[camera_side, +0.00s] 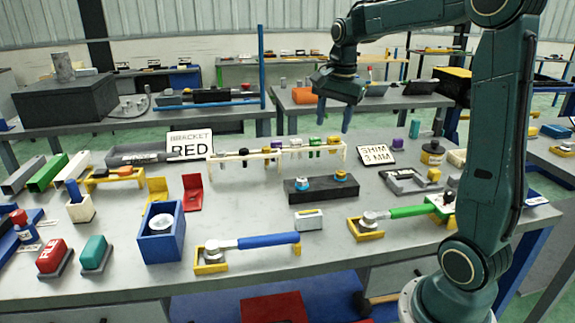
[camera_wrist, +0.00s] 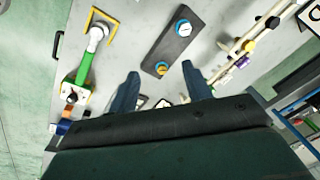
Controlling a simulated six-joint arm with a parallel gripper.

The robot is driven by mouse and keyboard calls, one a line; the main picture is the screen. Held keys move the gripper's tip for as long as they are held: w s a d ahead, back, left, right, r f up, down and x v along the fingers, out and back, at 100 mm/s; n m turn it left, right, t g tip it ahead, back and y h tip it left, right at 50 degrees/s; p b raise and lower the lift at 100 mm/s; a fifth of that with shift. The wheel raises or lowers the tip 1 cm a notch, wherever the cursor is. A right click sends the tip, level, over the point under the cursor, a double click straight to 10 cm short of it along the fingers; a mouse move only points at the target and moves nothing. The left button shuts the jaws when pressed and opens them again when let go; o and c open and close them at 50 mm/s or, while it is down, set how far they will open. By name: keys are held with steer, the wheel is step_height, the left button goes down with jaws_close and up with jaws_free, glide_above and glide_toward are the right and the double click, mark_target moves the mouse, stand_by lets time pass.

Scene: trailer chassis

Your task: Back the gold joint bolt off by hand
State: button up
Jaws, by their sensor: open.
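A dark block (camera_side: 318,194) lies on the grey bench and carries two round blue fittings. The right fitting (camera_side: 341,177) shows gold on top and appears to hold the gold joint bolt; in the wrist view it is the lower one (camera_wrist: 162,69). The bolt heads are too small to tell in detail. My gripper (camera_side: 333,127) is open and empty, high above the bench beyond the block. Its fingers (camera_wrist: 160,72) straddle the right fitting in the wrist view, without contact.
A white rack (camera_side: 275,153) with several coloured pieces stands behind the block, with a SHIM 3 MM sign (camera_side: 376,154) to its right. A green-handled wrench (camera_side: 408,212) and a blue-handled wrench (camera_side: 268,240) lie in front.

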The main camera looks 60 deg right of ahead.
mark_target(341, 173)
steer(key=w+d+f+m, duration=0.1)
steer(key=d+f+m, duration=0.2)
steer(key=d, duration=0.3)
steer(key=d+f+m+g, duration=0.1)
steer(key=d+f+m, duration=0.2)
steer(key=d, duration=0.3)
steer(key=shift+w+d+m+y, duration=0.25)
steer(key=shift+w+m+y, duration=0.15)
steer(key=shift+m, duration=0.1)
steer(key=shift+f, duration=0.15)
step_height(341, 173, down, 14)
steer(key=shift+r, duration=0.2)
steer(key=c, duration=1)
steer(key=shift+n, duration=0.4)
